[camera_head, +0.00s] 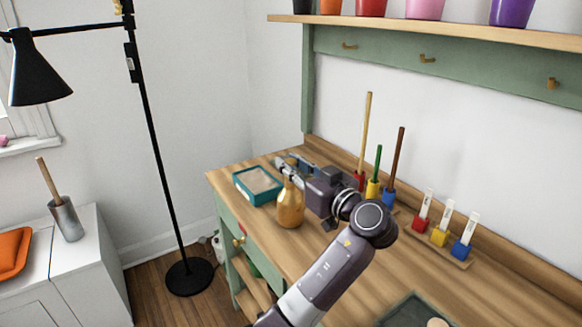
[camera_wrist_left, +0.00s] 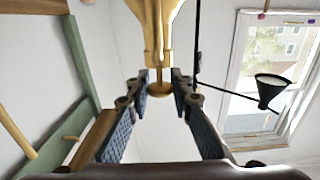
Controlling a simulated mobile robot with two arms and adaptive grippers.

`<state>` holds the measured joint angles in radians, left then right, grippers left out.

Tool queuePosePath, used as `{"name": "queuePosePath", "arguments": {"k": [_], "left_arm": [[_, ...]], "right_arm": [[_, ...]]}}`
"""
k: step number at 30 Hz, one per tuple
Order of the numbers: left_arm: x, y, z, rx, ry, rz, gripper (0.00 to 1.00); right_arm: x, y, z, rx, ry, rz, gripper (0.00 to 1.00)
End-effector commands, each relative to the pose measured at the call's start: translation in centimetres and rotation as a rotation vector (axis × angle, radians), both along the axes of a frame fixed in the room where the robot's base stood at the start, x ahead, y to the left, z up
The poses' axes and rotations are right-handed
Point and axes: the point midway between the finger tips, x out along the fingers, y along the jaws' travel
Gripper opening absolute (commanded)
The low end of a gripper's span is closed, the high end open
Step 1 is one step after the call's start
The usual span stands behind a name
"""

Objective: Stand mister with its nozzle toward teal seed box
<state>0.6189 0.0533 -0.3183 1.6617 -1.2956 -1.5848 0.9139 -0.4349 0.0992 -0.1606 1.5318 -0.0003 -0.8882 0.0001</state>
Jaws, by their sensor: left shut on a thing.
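The mister is a gold bottle (camera_head: 290,207), upright at the left part of the wooden bench, on or just above its top. My left gripper (camera_head: 293,172) is around its upper end and shut on it. In the left wrist view the gold mister (camera_wrist_left: 155,28) comes in from the top, with its round knob between the two blue-padded fingers (camera_wrist_left: 159,84). I cannot tell which way its nozzle points. The teal seed box (camera_head: 258,186) lies just left of and behind the mister, apart from it. My right gripper is not in view.
Red, yellow and blue holders with upright sticks (camera_head: 373,188) stand behind my gripper. A wooden rack with coloured blocks (camera_head: 440,236) is farther right. A dark tray (camera_head: 405,312) lies at the front. A black floor lamp (camera_head: 160,150) stands left of the bench.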

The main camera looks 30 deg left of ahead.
Motion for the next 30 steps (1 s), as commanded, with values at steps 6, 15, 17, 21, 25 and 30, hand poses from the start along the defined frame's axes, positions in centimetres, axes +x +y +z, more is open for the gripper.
{"name": "queuePosePath", "arguments": {"k": [6, 15, 17, 21, 25, 30], "left_arm": [[0.0, -0.01, -0.25, 0.002, -0.004, 0.0, 0.0], [-0.01, -0.01, -0.5, -0.001, -0.002, 0.0, 0.23], [-0.01, -0.01, -0.49, 0.0, -0.001, 0.0, 0.3], [-0.01, -0.01, -0.48, 0.0, -0.001, 0.0, 0.37], [-0.01, -0.01, -0.48, 0.0, -0.001, 0.0, 0.37], [0.0, 0.0, -0.31, 0.001, -0.001, 0.0, 0.37]], "right_arm": [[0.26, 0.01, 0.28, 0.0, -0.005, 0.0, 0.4], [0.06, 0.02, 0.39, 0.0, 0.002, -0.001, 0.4], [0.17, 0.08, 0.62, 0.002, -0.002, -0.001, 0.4], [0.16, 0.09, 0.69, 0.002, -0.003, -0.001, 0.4], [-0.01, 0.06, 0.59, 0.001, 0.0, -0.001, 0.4], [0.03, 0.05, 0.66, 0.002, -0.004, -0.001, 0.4]]}}
